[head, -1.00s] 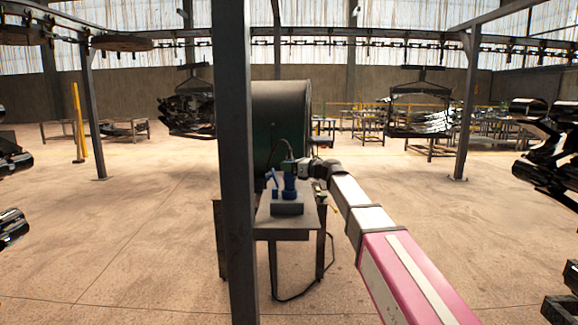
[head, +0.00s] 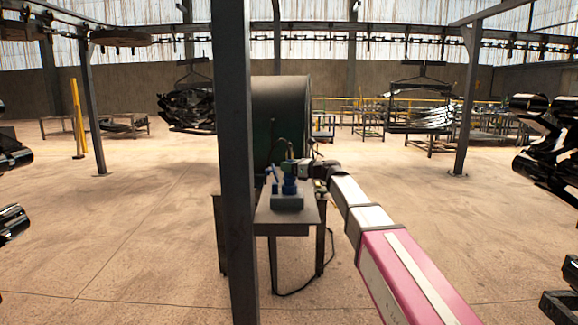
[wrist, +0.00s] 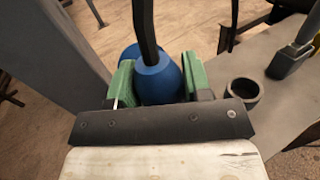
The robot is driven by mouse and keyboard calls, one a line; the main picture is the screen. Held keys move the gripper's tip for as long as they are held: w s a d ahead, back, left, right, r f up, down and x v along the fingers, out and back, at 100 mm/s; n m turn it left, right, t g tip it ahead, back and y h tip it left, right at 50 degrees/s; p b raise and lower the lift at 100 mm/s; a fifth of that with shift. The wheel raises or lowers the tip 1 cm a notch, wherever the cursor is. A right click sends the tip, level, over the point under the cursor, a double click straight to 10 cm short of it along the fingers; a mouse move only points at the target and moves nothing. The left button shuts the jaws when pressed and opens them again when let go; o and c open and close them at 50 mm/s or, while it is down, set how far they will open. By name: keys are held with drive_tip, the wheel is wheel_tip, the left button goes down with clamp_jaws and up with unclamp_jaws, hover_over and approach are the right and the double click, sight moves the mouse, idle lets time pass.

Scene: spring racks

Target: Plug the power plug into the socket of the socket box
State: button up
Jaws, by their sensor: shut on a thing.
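The blue power plug (wrist: 158,80) is between the green fingers of my gripper (wrist: 157,82) in the wrist view, with its black cable rising from the top. My gripper is shut on the plug. Another blue part (wrist: 130,52) shows partly behind the plug; the plug and a finger hide the rest. In the head view the small grey socket box (head: 287,203) sits on the table, with blue parts (head: 289,187) on top. My gripper (head: 290,170) is right above it, and the plug looks upright. I cannot tell how deep the plug sits in the socket.
The table (head: 262,216) has a dark round cup (wrist: 243,93) and a dark grey piece (wrist: 290,58) on it. A dark post (head: 236,160) stands just left of the box. A large drum (head: 280,105) is behind. Open floor lies around.

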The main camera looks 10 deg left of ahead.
drive_tip(key=shift+f, duration=0.95)
drive_tip(key=o, duration=1.1)
drive_tip(key=shift+c, duration=0.2)
drive_tip(key=v, duration=1.1)
